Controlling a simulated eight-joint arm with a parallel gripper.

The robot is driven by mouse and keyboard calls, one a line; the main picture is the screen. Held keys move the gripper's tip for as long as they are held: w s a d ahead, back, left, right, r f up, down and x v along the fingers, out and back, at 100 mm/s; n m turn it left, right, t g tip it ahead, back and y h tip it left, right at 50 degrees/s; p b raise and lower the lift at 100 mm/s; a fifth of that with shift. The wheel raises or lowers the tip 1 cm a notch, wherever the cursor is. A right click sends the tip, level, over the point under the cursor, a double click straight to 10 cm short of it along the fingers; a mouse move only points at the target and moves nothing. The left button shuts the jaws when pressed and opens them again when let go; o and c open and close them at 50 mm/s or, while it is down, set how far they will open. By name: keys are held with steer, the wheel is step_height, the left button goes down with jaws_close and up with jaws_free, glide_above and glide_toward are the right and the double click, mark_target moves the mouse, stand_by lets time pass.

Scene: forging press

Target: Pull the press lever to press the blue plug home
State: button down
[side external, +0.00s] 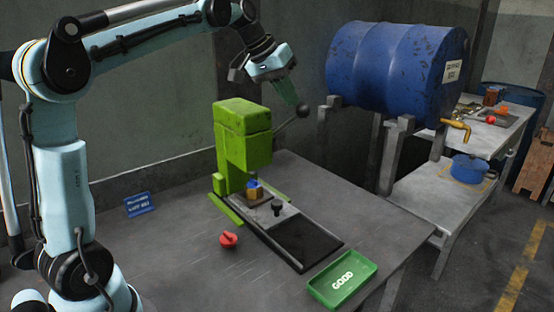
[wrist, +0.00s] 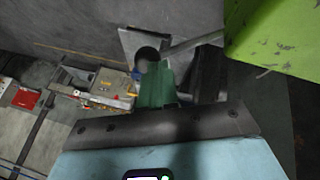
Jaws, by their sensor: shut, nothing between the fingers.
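The green press (side external: 243,145) stands on the grey workbench. Its lever sticks out to the right and ends in a dark ball knob (side external: 302,110). The knob (wrist: 147,53) and the lever bar (wrist: 195,42) also show in the wrist view, beside the press body (wrist: 275,35). The blue plug (side external: 252,183) sits on a tan block (side external: 256,194) under the press head. My gripper (side external: 294,101), with green fingers, is shut and empty. Its fingertips (wrist: 155,68) are right by the knob; I cannot tell whether they touch it.
A dark slide plate (side external: 303,243) runs forward from the press. A green GOOD tray (side external: 342,280) lies at the bench's front right.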

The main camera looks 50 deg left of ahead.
steer(key=shift+d, duration=0.1)
steer(key=d+f+m+y, duration=0.1)
steer(key=d+f+y, duration=0.4)
steer(key=f, duration=0.3)
steer(key=shift+d+f+m, duration=0.3)
steer(key=shift+d+f, duration=0.1)
steer(key=shift+d, duration=0.3)
